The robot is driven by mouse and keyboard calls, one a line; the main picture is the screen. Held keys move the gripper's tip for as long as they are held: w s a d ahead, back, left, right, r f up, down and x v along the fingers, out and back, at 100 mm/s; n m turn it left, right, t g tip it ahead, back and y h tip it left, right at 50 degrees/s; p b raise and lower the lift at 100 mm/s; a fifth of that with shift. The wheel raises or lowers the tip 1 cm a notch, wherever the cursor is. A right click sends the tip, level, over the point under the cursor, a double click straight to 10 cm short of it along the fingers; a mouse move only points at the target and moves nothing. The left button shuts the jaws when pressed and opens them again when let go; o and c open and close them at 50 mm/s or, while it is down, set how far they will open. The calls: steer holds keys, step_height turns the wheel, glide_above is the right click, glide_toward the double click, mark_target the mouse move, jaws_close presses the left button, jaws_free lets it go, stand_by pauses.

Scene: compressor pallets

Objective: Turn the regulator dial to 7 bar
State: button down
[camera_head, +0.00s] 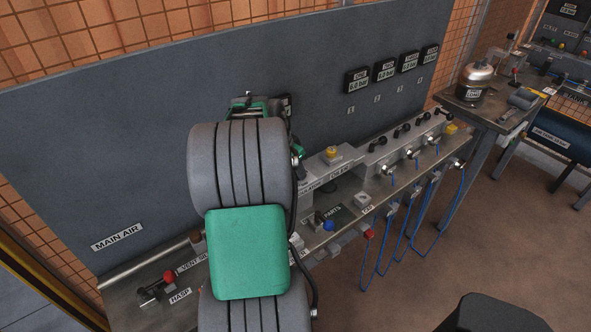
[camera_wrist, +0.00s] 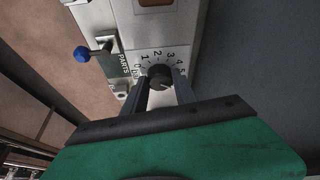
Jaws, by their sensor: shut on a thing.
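The regulator dial (camera_wrist: 160,73) is a dark round knob on a pale panel in the wrist view. Printed numbers from 0 to 5 show in an arc around its upper side; any higher numbers are hidden. My gripper (camera_wrist: 162,84) has its two dark fingers on either side of the knob and is shut on it. I cannot read the dial's setting. In the head view my grey and green arm hides the dial and the gripper fingers.
A blue-tipped lever (camera_wrist: 83,54) stands left of the dial beside a PARTS label. In the head view, several small displays (camera_head: 357,80) hang on the grey back panel. Blue hoses (camera_head: 385,240) hang off the bench front. A red knob (camera_head: 169,277) sits at the bench's left end.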

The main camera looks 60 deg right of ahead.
steer(key=shift+w+d+m+g+y+b, duration=0.15)
steer(key=shift+m+g, duration=0.25)
steer(key=shift+m, duration=0.7)
steer(key=shift+s+a+m+g+y+b, duration=0.15)
steer(key=shift+m+g+y, duration=0.2)
steer(key=shift+m, duration=0.75)
steer(key=shift+w+d, duration=0.1)
steer(key=c, duration=1)
jaws_free()
steer(key=v, duration=0.7)
steer(key=shift+r, duration=0.35)
steer(key=shift+w, duration=0.15)
